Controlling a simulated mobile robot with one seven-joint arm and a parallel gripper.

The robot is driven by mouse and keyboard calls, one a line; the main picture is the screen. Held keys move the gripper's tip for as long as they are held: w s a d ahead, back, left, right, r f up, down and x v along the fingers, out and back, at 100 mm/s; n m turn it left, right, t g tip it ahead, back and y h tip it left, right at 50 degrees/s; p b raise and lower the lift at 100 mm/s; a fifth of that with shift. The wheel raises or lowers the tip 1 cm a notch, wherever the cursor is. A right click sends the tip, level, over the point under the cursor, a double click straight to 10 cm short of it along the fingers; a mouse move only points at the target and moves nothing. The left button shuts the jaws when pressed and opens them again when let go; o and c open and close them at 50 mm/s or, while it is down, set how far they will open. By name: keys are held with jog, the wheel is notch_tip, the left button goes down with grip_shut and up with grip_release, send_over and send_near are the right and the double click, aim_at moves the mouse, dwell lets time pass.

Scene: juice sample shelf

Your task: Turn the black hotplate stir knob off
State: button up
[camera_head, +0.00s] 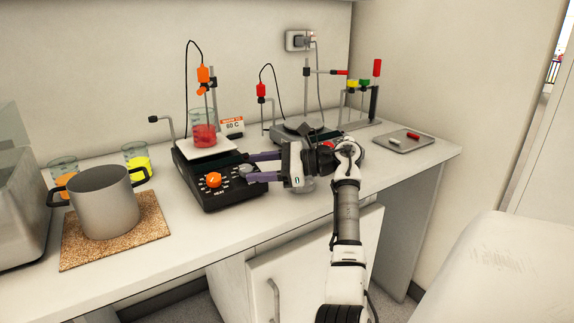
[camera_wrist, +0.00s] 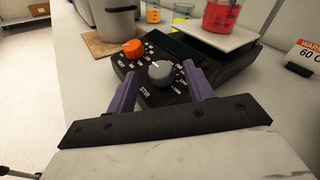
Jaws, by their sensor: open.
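The black hotplate (camera_head: 215,192) stands on the bench with a white top plate and a beaker of red liquid (camera_head: 204,133) on it. Its front panel has an orange knob (camera_head: 213,180) on the left marked heat and a grey stir knob (camera_head: 246,170) on the right. In the wrist view the grey stir knob (camera_wrist: 161,73) sits between the two purple fingers of my gripper (camera_wrist: 160,88). The fingers are open, with a visible gap on each side of the knob. The orange knob (camera_wrist: 133,49) lies just beyond the left finger.
A grey pot (camera_head: 104,205) stands on a cork mat (camera_head: 150,236) at left, with beakers of orange and yellow liquid (camera_head: 139,163) behind. A second hotplate (camera_head: 285,132) stands behind my gripper. A warning sign (camera_head: 232,127) stands behind the black hotplate. A tray (camera_head: 402,144) lies at right.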

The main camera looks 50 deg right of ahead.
jog(key=b+v, duration=0.1)
jog(key=v, duration=1.1)
